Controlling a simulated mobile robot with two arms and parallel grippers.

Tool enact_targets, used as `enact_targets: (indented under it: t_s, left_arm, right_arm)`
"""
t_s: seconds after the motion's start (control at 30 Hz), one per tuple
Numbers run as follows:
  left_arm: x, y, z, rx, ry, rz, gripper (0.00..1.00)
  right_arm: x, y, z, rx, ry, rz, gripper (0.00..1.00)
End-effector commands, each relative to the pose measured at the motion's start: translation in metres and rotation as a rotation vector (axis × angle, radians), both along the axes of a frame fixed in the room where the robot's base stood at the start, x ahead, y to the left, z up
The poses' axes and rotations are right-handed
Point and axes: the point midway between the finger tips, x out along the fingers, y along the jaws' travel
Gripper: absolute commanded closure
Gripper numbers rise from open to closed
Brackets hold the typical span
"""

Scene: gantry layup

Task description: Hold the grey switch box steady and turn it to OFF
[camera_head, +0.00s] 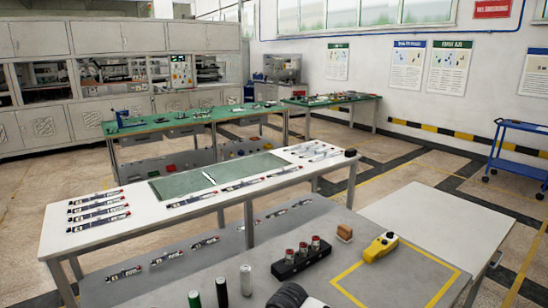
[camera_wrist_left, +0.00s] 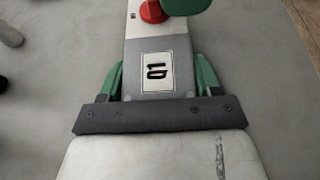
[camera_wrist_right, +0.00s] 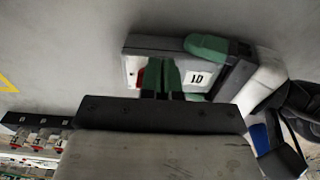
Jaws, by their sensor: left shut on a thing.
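The grey switch box (camera_wrist_left: 157,45) lies between the green fingers of my left gripper (camera_wrist_left: 160,75), which is shut on its sides. The box carries a white label with dark characters and a red knob (camera_wrist_left: 152,11) at its far end. In the right wrist view the box (camera_wrist_right: 150,43) lies across the top, with a left green finger over its edge. My right gripper (camera_wrist_right: 163,65) has its fingers close together over the box, next to the red knob (camera_wrist_right: 140,72), which they partly hide. The knob's setting cannot be read. The box does not show clearly in the head view.
On the grey table (camera_head: 340,225) stand a black rack (camera_head: 302,257) with red-topped parts, several cylinders (camera_head: 220,292), a brown block (camera_head: 345,232) and a yellow device (camera_head: 380,247) by a yellow-taped square. A white workbench (camera_head: 130,225) stands beyond.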

Motion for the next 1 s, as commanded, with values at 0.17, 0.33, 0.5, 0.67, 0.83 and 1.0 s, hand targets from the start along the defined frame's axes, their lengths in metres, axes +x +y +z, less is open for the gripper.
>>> enact_targets:
  t_s: [0.17,0.33,0.5,0.67,0.83,1.0]
  left_arm:
    - [-0.002,-0.002,0.0,0.001,0.001,-0.005,0.68]
    - [-0.002,-0.002,0.0,0.0,0.001,-0.007,0.68]
    - [-0.003,-0.003,0.0,0.0,0.002,-0.008,0.68]
    - [-0.003,-0.002,-0.001,0.0,0.002,-0.008,0.68]
    - [-0.003,-0.002,-0.001,0.001,0.002,-0.008,0.68]
    - [-0.003,-0.002,-0.001,0.001,0.002,-0.008,0.68]
  right_arm:
    - [0.004,0.0,0.001,0.0,-0.005,-0.003,1.0]
    - [0.004,-0.001,0.001,0.001,-0.006,-0.004,1.0]
    - [0.005,-0.005,0.001,0.001,-0.005,-0.005,1.0]
    - [0.008,-0.009,0.001,0.0,-0.006,-0.006,1.0]
    - [0.011,-0.013,0.001,0.001,-0.007,-0.005,1.0]
    - [0.014,-0.015,0.002,0.001,-0.007,-0.004,1.0]
